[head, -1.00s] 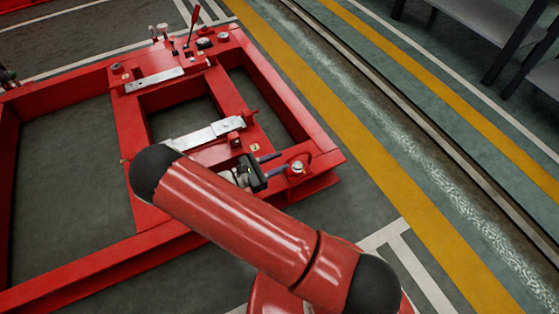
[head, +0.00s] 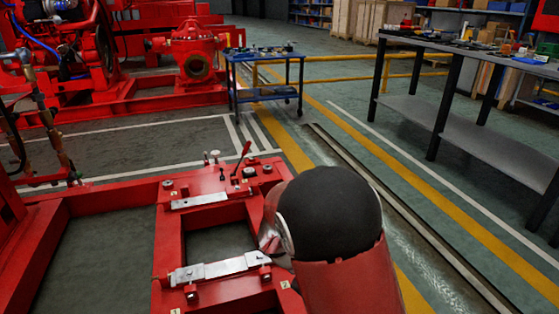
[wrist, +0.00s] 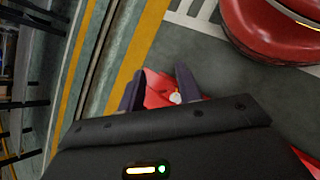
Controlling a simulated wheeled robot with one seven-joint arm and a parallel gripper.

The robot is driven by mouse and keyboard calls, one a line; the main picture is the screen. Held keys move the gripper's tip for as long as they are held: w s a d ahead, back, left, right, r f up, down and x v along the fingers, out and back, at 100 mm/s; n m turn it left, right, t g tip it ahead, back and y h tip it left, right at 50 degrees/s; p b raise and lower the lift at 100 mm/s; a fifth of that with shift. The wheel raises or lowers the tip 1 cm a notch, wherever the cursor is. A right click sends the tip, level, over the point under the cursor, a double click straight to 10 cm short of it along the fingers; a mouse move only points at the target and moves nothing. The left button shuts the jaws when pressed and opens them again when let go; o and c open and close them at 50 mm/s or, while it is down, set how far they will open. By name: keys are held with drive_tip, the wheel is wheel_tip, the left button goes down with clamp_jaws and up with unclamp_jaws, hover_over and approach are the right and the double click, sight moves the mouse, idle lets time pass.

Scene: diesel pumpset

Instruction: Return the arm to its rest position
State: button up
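My gripper (wrist: 159,88) shows in the wrist view with its two dark fingers apart and nothing held between them. A red corner of the base frame (wrist: 158,90) with a round pale fitting shows beyond and between the fingers. In the head view my own red arm, with a black joint cap, fills the lower middle right and hides the gripper. The red base frame (head: 237,211) lies low at left and centre, with two pale metal plates on it, an upper plate (head: 199,200) and a lower plate (head: 218,268). My arm covers its right part.
A red-handled lever (head: 242,157) stands up from the frame's far end. A blue trolley (head: 265,57) stands behind it. A long grey workbench (head: 470,127) with tools is at right. A red pump (head: 194,58) is at back left. Open floor lies between frame and bench.

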drive_tip(key=s+r+m+t+y+p, duration=0.1)
drive_tip(key=s+r+m+t+y, duration=0.1)
drive_tip(key=s+r, duration=0.3)
drive_tip(key=s+d+r+m+t+y+p, duration=0.1)
drive_tip(key=s+r+m+t+y+p, duration=0.1)
drive_tip(key=r, duration=0.8)
drive_tip(key=s+d+r+m+t+y+p, duration=0.1)
drive_tip(key=s+r+m+t+y, duration=0.2)
drive_tip(key=s+r+m, duration=0.3)
drive_tip(key=shift+s+d+r+y+p, duration=0.15)
drive_tip(key=shift+s+r+y+p, duration=0.2)
drive_tip(key=shift+s+r+y, duration=0.75)
drive_tip(key=shift+w+r, duration=0.2)
